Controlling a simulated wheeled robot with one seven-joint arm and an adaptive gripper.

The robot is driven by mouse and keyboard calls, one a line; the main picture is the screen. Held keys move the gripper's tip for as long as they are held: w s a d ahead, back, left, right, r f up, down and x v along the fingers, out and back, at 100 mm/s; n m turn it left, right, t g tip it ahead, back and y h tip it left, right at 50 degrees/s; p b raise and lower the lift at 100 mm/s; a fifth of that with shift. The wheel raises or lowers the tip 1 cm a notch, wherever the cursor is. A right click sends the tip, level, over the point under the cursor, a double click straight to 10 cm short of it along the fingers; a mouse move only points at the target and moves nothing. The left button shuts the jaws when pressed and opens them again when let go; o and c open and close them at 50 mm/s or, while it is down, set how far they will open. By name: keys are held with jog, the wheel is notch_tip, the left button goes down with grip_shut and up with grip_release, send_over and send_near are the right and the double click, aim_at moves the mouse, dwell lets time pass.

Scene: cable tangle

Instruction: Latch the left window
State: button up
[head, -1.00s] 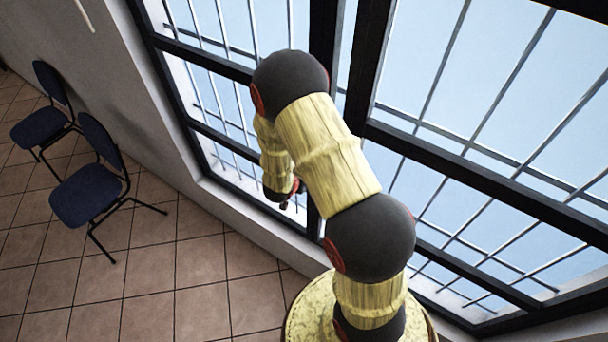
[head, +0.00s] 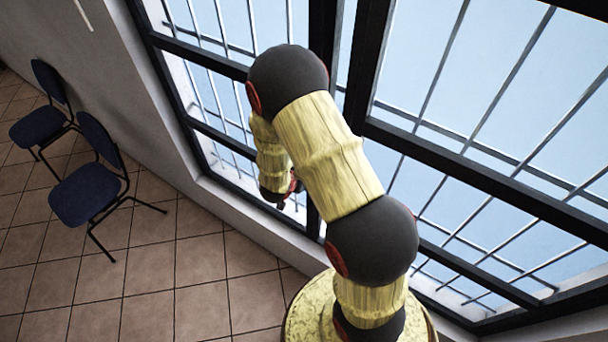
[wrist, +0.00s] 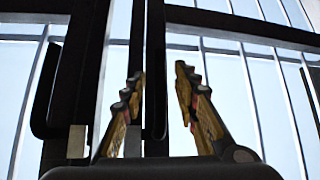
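The left window (head: 231,88) has a dark frame with bars behind its glass. It is partly hidden by my arm in the head view. My gripper (wrist: 159,88) is open in the wrist view, with its two fingers apart on either side of a slim dark upright piece (wrist: 156,70). This piece has a rounded lower end and looks like a handle; I cannot tell whether the fingers touch it. Another dark upright piece (wrist: 46,95) with a rounded end hangs further left, beside a thick dark frame post (wrist: 82,75). In the head view my gripper is small and mostly hidden near the window.
The right window (head: 480,130) fills the right side, also barred. Two blue chairs (head: 86,195) (head: 42,127) stand along the wall at the left. The tiled floor (head: 190,265) in front of them is clear. A pale sill (head: 250,222) runs under the windows.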

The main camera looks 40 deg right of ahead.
jog(key=v, duration=1)
